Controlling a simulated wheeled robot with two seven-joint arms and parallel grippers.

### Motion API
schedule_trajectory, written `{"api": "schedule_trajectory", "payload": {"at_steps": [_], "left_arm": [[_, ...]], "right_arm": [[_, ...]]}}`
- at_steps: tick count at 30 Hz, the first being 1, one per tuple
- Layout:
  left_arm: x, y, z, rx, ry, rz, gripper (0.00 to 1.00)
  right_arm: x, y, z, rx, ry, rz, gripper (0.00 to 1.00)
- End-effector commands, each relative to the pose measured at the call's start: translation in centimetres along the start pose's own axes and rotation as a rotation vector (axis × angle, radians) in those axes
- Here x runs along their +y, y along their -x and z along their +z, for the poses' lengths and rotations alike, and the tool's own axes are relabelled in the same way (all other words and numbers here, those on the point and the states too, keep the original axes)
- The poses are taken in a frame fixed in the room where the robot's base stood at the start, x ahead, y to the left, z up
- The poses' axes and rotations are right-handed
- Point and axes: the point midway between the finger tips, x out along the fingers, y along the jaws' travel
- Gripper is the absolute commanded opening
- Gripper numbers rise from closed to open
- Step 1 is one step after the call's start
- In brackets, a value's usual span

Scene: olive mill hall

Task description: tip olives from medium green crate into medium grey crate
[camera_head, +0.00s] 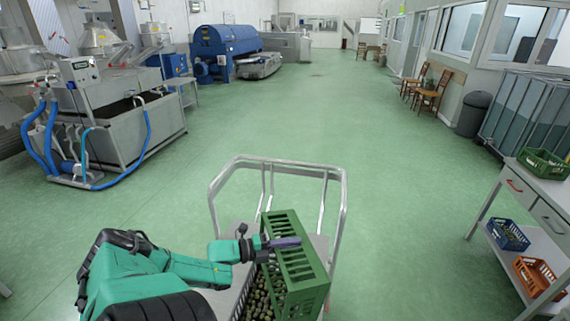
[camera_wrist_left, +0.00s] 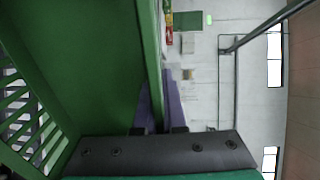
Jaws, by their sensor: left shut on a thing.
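The green crate (camera_head: 303,288) is tipped steeply on its side above a trolley in the head view. My left gripper (camera_head: 270,243) is shut on its upper wall. The left wrist view shows the purple fingers on both sides of that green wall (camera_wrist_left: 154,60); the part of the crate's inside visible there holds no olives. Many olives (camera_head: 259,297) lie low beside the tipped crate, within a pale grey rim (camera_head: 242,291) that seems to be the grey crate. The green crate and my arm hide most of it. My right gripper is not in view.
The trolley's metal handle frame (camera_head: 338,205) rises just behind the crate. A table at right carries another green crate (camera_head: 545,163), with blue (camera_head: 507,235) and orange (camera_head: 538,275) crates on its lower shelf. Washing machinery (camera_head: 110,130) stands at left. The green floor between is clear.

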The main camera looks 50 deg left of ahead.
Motion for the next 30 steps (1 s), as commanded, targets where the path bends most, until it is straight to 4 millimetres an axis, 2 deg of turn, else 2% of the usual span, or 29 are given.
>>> {"api": "schedule_trajectory", "payload": {"at_steps": [1,6,12,25,30], "left_arm": [[-0.9,-0.8,-0.1,0.004,-0.003,0.031,0.0],[-1.1,-3.2,-0.1,0.004,-0.005,0.163,0.0],[-0.4,-6.1,0.0,0.006,-0.006,0.325,0.0],[0.8,-9.6,-0.2,0.004,-0.009,0.575,0.0],[1.4,-10.5,-0.1,0.003,-0.008,0.675,0.0]], "right_arm": [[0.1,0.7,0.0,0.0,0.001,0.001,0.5],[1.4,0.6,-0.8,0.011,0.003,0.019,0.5],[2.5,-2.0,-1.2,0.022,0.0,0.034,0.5],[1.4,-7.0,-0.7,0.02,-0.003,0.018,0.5],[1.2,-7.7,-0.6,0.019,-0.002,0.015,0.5]]}}
